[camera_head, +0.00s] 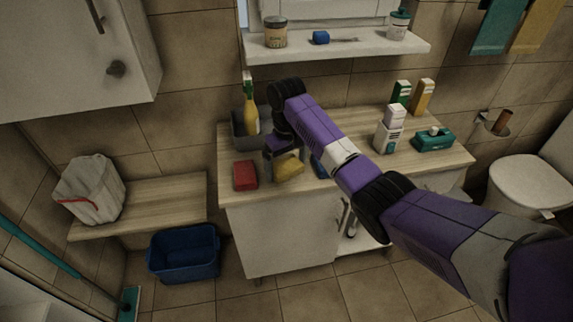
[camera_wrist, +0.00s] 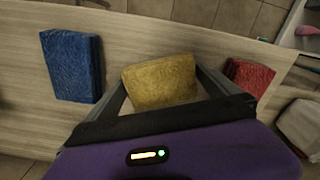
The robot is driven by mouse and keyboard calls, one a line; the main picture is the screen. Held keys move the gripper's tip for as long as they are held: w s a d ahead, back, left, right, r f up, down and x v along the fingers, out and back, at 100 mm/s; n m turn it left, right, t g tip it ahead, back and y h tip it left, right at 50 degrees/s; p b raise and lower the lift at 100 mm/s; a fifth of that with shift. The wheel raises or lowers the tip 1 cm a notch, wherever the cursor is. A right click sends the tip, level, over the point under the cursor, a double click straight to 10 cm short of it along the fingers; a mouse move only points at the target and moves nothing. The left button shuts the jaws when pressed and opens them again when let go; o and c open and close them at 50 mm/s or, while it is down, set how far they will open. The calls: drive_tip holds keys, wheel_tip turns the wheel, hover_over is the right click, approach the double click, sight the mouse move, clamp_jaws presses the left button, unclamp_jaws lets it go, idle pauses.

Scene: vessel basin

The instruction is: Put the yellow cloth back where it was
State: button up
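The yellow cloth (camera_head: 289,168) is a thick folded pad at the front of the wooden counter. It also shows in the wrist view (camera_wrist: 160,82), set at an angle. My gripper (camera_head: 283,160) points down over it, with one finger against each side of the cloth, and looks shut on it. Whether the cloth rests on the counter or hangs just above it is unclear. A red cloth (camera_head: 245,175) lies left of it in the head view. A blue cloth (camera_wrist: 73,65) lies on the other side, mostly hidden by my arm in the head view.
White boxes (camera_head: 388,138) and a teal box (camera_head: 433,139) stand to the right. A blue tub (camera_head: 184,255) is on the floor, below a side bench (camera_head: 160,205).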

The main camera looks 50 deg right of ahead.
sight(287, 166)
wheel_tip(287, 166, up, 12)
drive_tip(key=p, duration=0.3)
drive_tip(key=shift+r+p, duration=0.2)
drive_tip(key=shift+p, duration=0.15)
idle(0.7)
